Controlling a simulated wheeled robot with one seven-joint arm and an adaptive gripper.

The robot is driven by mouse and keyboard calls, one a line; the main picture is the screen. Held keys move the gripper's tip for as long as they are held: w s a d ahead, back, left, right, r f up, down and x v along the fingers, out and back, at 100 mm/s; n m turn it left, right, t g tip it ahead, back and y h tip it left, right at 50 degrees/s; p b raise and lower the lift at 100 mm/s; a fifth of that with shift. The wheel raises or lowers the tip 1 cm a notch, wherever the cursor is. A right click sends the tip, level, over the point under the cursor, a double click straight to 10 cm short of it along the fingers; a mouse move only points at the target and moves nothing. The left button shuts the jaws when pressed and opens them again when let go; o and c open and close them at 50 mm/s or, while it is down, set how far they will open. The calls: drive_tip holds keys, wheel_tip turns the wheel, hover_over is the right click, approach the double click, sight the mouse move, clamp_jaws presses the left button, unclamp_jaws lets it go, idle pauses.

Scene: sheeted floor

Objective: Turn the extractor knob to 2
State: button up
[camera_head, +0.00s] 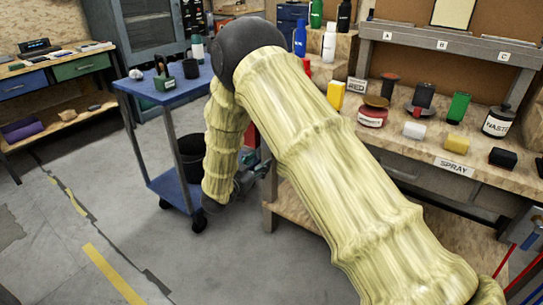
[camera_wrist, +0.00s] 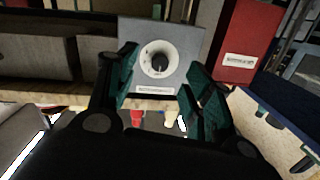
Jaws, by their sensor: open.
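A grey panel (camera_wrist: 193,32) with a round knob (camera_wrist: 159,62) on a white dial ring shows at the top middle of the wrist view. A pale label strip lies under the dial, its text too small to read. My gripper (camera_wrist: 162,72) is open, with teal fingers on the left and right of the dial. The knob lies between them in the picture and nothing is held; I cannot tell the depth between fingers and knob. The dial's numbers are not readable.
A red box (camera_wrist: 250,40) with a label stands right of the panel. In the head view, a blue trolley (camera_head: 165,95) stands left of my arm and a workbench (camera_head: 410,150) with jars and blocks is on the right. Open floor (camera_head: 60,245) lies at left.

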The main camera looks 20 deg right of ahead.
drive_tip(key=w+d+r+m+h+b, duration=0.1)
drive_tip(key=w+d+r+b, duration=0.1)
drive_tip(key=w+d, duration=0.5)
drive_tip(key=shift+w+d+r+m+g, duration=0.2)
drive_tip(key=shift+w+d+m+g, duration=0.05)
drive_tip(key=shift+w+m+g, duration=0.15)
idle(0.3)
drive_tip(key=c, duration=1)
